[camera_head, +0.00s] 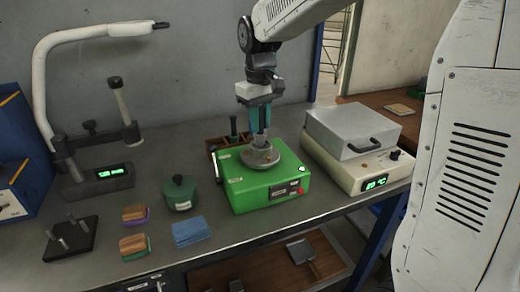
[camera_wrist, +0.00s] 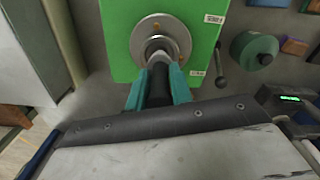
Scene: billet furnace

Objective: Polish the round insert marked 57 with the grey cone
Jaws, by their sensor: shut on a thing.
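My gripper (camera_head: 259,138) points down over the green machine (camera_head: 262,190), its teal fingers shut on a dark-handled tool. In the wrist view my gripper (camera_wrist: 160,88) holds the tool's dark handle (camera_wrist: 159,82); a pale grey tip reaches to the middle of a round metal disc (camera_wrist: 160,25). This tip may be the grey cone; the fingers partly hide it. The disc (camera_head: 260,160) sits on top of the machine. I cannot read a 57 on it, nor tell if the tip touches it.
A brown rack (camera_head: 214,147) with an upright dark tool stands behind the machine. A lidded heater (camera_head: 354,130) is on the right. A green round pot (camera_head: 180,193), wood-backed brushes (camera_head: 133,245) and blue cloth (camera_head: 191,231) lie left. A lamp (camera_head: 42,80) stands far left.

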